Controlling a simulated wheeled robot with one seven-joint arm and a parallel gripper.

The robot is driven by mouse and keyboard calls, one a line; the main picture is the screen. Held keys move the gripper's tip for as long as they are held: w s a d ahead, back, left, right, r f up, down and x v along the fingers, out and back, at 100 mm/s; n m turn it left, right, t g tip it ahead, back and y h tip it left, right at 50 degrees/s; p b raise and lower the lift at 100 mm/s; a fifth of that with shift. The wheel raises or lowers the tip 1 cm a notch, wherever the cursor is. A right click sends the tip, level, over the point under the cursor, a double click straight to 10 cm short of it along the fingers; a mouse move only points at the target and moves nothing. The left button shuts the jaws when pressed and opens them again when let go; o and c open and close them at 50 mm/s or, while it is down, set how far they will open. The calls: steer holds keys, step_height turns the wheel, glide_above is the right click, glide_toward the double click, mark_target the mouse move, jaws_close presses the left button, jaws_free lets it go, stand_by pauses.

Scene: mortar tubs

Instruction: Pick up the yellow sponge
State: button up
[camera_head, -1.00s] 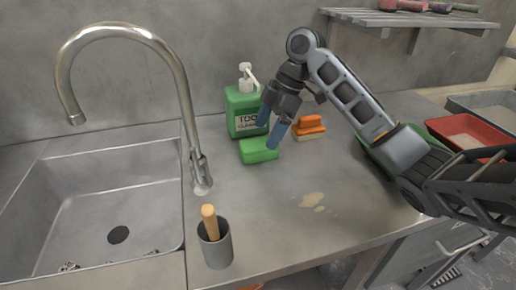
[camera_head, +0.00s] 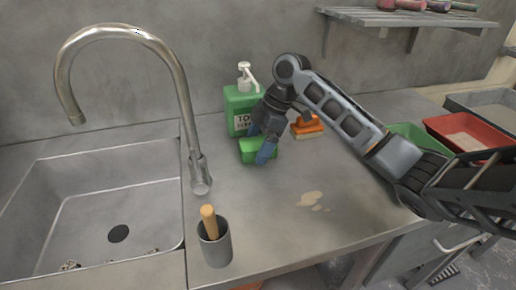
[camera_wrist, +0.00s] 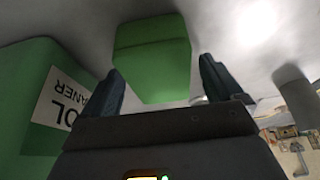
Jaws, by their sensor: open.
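No yellow sponge shows. A small green block (camera_head: 247,154), sponge-like in shape, lies on the steel counter in front of the green cleaner bottle. It also shows large in the wrist view (camera_wrist: 152,55). My gripper (camera_head: 260,144) is open and pointed down at the block. In the wrist view the fingers (camera_wrist: 165,88) stand apart, with the near end of the block between their tips and a gap on the right side. In the head view one finger hides part of the block. Whether either finger touches it, I cannot tell.
The green pump bottle (camera_head: 241,104) stands close behind the block, and left in the wrist view (camera_wrist: 52,95). An orange brush (camera_head: 308,128) lies right of it. A faucet (camera_head: 199,165), sink (camera_head: 90,215) and grey cup with wooden handle (camera_head: 216,248) are left. The counter's front is mostly clear.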

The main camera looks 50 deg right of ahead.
steer(key=shift+f, duration=0.25)
stand_by(0.3)
steer(key=c, duration=1)
